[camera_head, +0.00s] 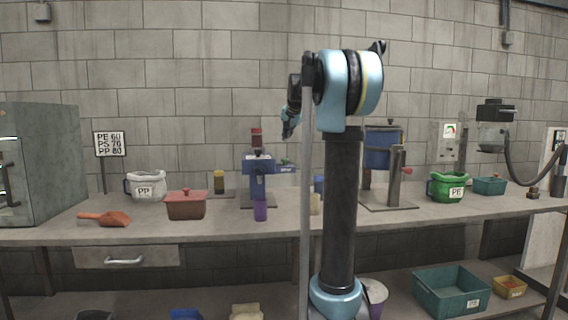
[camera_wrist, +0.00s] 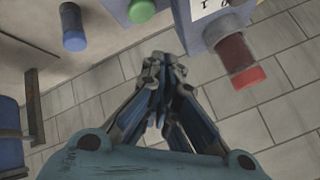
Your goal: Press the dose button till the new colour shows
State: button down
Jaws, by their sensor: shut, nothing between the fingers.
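A blue dosing machine (camera_head: 258,165) stands on the bench left of my arm, with a dark red cylinder (camera_head: 257,138) on top. A small green part (camera_head: 286,161), likely the dose button, is at its right side. A purple tube (camera_head: 260,211) stands in front of it. In the wrist view a round green button (camera_wrist: 141,11) is at the top edge, beside the blue body (camera_wrist: 192,28) and the red cylinder (camera_wrist: 236,55). My gripper (camera_head: 288,130) is raised above the bench, right of the machine. In the wrist view its fingers (camera_wrist: 160,72) are together and empty, apart from the button.
A blue-capped cylinder (camera_wrist: 75,40) is at the wrist view's upper left. The bench (camera_head: 150,228) also holds a red lidded box (camera_head: 187,206), a white PP bucket (camera_head: 146,187), a green bucket (camera_head: 448,187) and a blue hopper (camera_head: 382,150) just behind my arm.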

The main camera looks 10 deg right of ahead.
jog(key=w, duration=0.1)
jog(key=w+r, duration=0.1)
jog(key=w, duration=0.1)
jog(key=shift+w+d+r, duration=0.15)
jog(key=shift+w+r, duration=0.1)
jog(key=shift+r, duration=0.1)
jog(key=shift+f, duration=0.1)
send_over(285, 162)
jog(key=d, duration=0.1)
jog(key=shift+w+f, duration=0.15)
jog(key=shift+f, duration=1.3)
jog(key=shift+w+f, duration=0.15)
jog(key=shift+f, duration=1.25)
jog(key=shift+w+f, duration=0.15)
jog(key=shift+f, duration=1.3)
jog(key=shift+f, duration=0.15)
jog(key=shift+s+f, duration=0.1)
jog(key=shift+f, duration=0.15)
jog(key=shift+f, duration=0.75)
jog(key=shift+r, duration=1.2)
